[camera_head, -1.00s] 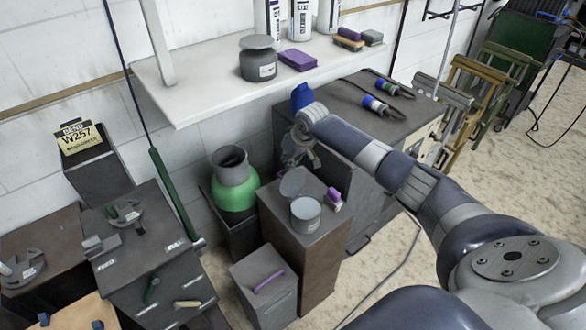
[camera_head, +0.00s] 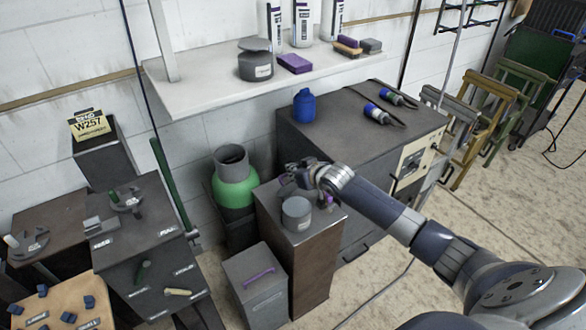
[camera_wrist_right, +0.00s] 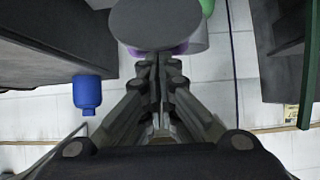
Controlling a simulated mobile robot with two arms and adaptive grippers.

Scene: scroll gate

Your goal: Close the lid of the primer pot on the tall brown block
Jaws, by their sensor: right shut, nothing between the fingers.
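The primer pot (camera_head: 296,215) is a small grey can standing on the tall brown block (camera_head: 312,262). My right gripper (camera_head: 287,181) is just behind and above the pot in the head view, shut and empty. In the right wrist view, a round grey disc (camera_wrist_right: 157,22), which looks like the pot's lid, lies just ahead of the shut fingertips (camera_wrist_right: 157,58). I cannot tell whether they touch. In the head view the gripper mostly hides the lid, so its angle is unclear. My left gripper is not in view.
A purple item on the block is partly hidden by my right arm. A green bottle (camera_head: 235,187) stands left of the block. A dark cabinet with a blue bottle (camera_head: 304,105) stands behind. Another grey pot (camera_head: 256,65) sits on the white shelf.

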